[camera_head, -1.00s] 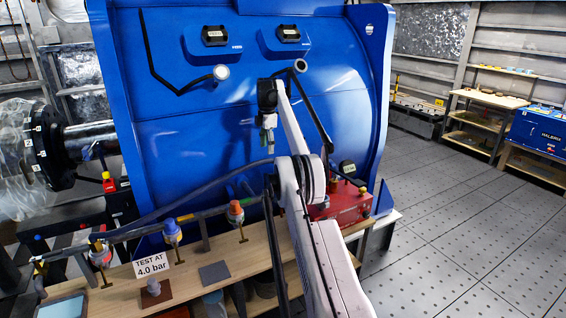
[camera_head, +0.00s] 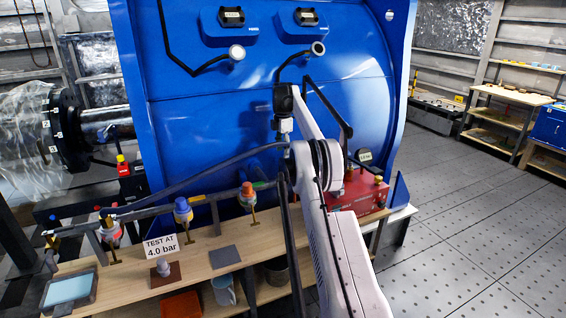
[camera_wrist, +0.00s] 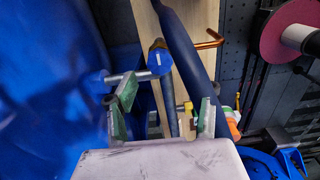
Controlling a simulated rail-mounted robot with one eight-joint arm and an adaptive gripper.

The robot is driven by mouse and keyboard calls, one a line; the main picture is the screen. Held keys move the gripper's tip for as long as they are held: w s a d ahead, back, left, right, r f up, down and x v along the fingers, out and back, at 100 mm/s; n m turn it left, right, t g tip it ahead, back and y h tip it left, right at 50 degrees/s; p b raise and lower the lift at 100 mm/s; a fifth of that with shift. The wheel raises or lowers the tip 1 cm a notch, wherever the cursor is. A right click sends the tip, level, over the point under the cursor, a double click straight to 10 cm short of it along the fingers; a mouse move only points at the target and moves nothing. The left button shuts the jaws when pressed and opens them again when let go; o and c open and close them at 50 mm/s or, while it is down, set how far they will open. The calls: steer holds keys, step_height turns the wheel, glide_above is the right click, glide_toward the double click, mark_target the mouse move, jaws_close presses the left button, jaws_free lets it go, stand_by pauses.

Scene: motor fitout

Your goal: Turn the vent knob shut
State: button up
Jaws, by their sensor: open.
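In the wrist view a blue knob (camera_wrist: 160,60) with a white mark sits beyond my fingers, on a grey rod and in front of a wooden strip. I see no label naming it as the vent. My gripper (camera_wrist: 166,110) is open, its two green-and-grey fingers apart with nothing held between them. The knob appears just past the fingertips, nearer the left one; contact is not visible. In the head view my gripper (camera_head: 286,138) hangs before the big blue casing, its tips partly hidden by my arm.
A "TEST AT 4.0 bar" sign (camera_head: 161,246) stands on the wooden bench (camera_head: 215,262). A red box (camera_head: 355,196) stands right of my arm. The floor at right is clear.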

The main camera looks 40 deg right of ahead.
mark_target(283, 160)
steer(key=shift+f, duration=2.2)
steer(key=c, duration=1.1)
